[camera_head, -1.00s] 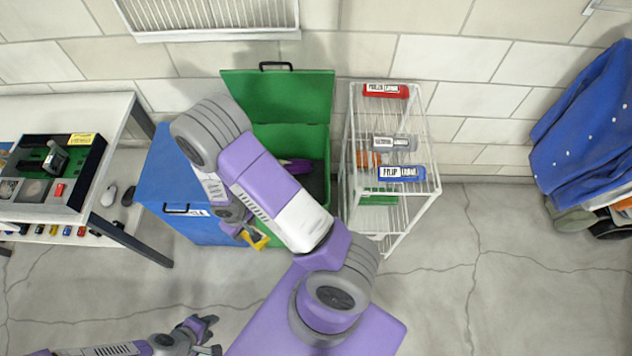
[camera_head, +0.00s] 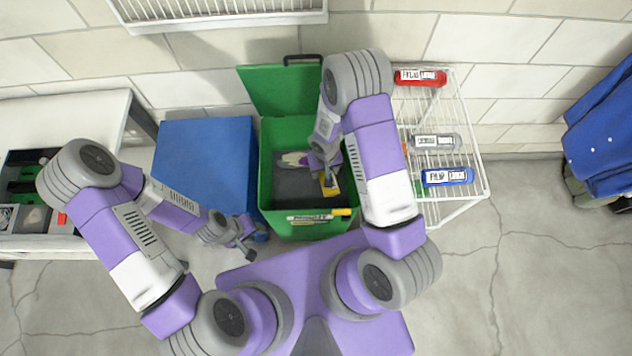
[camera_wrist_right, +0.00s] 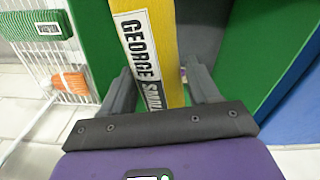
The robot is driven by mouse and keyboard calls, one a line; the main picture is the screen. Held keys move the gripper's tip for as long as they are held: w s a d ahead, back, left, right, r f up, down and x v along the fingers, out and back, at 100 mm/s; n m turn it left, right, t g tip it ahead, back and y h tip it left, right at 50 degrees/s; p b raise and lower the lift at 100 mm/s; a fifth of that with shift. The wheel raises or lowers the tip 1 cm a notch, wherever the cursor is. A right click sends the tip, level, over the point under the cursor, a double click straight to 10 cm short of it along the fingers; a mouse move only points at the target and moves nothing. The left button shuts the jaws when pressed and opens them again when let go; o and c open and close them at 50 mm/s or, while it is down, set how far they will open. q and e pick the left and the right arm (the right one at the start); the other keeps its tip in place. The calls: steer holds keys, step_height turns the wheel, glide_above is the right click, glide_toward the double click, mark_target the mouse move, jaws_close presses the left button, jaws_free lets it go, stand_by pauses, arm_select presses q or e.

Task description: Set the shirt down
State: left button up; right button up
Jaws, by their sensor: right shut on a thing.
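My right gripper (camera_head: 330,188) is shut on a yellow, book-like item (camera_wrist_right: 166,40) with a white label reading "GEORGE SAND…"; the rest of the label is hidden. In the head view the yellow item (camera_head: 331,184) is over the inside of the open green bin (camera_head: 264,185). Whether it touches the bin's bottom I cannot tell. A blue button-up shirt (camera_head: 604,135) hangs at the far right, away from both grippers.
The green bin's lid (camera_head: 280,90) stands open against the wall. Purple and pale items (camera_head: 292,158) lie in the bin. A blue bin (camera_head: 205,150) stands to its left. A white wire rack (camera_head: 470,195) with red, grey and blue labelled items stands to its right. The right floor is clear.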

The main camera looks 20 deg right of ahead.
steer(key=w+a+f+m+b, duration=0.1)
steer(key=w+a+f+b, duration=0.2)
steer(key=f, duration=0.7)
steer(key=w+f+m+b, duration=0.1)
steer(key=w+f+b, duration=0.2)
steer(key=f+b, duration=0.5)
glide_above(310, 192)
steer(key=shift+m, duration=0.3)
step_height(310, 192, down, 8)
steer(key=shift+r, duration=0.1)
step_height(310, 192, down, 4)
steer(key=shift+f+b, duration=0.15)
steer(key=shift+b, duration=0.75)
steer(key=o, duration=1.2)
steer(key=shift+o, duration=0.2)
step_height(310, 192, up, 12)
steer(key=p, duration=0.4)
